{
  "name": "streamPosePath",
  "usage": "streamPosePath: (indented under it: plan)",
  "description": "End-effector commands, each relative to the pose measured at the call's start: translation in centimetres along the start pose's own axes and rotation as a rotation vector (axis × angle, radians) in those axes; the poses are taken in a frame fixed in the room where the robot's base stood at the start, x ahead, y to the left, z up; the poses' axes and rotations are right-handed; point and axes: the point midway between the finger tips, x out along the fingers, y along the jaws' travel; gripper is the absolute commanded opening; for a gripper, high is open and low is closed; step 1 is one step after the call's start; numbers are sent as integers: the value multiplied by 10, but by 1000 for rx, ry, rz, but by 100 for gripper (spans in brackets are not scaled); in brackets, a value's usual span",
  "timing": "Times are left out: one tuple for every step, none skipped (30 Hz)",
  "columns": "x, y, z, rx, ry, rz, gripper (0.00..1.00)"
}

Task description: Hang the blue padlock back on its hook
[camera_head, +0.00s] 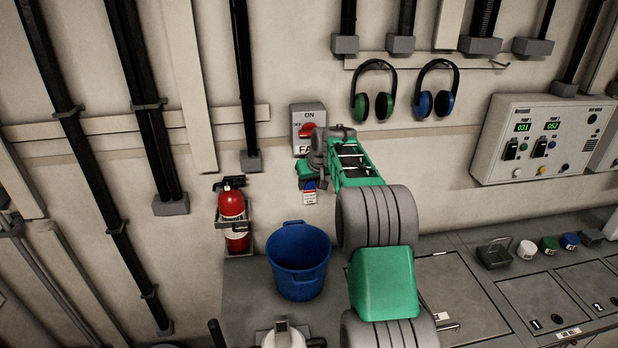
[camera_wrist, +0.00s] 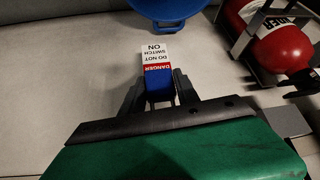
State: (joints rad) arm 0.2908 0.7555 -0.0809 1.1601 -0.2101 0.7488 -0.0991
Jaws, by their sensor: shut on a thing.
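The blue padlock (camera_wrist: 158,83) is between the two fingers of my gripper (camera_wrist: 158,90) in the wrist view. Its red and white danger tag (camera_wrist: 156,58) sticks out beyond the fingertips. In the head view my gripper (camera_head: 309,183) is shut on the padlock, just below the switch box (camera_head: 309,117), and the tag (camera_head: 309,197) hangs below. The padlock's shackle is hidden. A small bare hook (camera_head: 499,64) shows at the right end of the wall rail (camera_head: 420,58); I cannot tell whether it is the padlock's hook.
Green (camera_head: 373,92) and blue ear defenders (camera_head: 434,90) hang from the rail. A red extinguisher (camera_head: 231,204) is left of my gripper, and a blue bucket (camera_head: 298,262) stands below. A control panel (camera_head: 543,137) is at the right.

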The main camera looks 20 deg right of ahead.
Motion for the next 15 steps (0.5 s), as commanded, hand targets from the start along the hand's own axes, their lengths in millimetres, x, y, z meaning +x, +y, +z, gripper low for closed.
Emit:
streamPosePath:
  plan:
    - [-2,0,-3,-1,6,2,0]
    - [-2,0,-3,-1,7,2,0]
    - [-1,0,-3,-1,7,2,0]
    - [-1,0,-2,-1,7,2,0]
    - [-1,0,-2,-1,7,2,0]
    - [-1,0,-2,-1,7,2,0]
    - [0,0,-2,-1,6,2,0]
    - [0,0,-1,-1,6,1,0]
    - [2,0,0,-1,6,1,0]
    - [3,0,1,-1,6,1,0]
    - [4,0,1,-1,6,1,0]
    - [3,0,1,-1,5,1,40]
    - [3,0,1,-1,5,1,43]
    - [3,0,1,-1,4,1,45]
    - [3,0,1,-1,4,1,48]
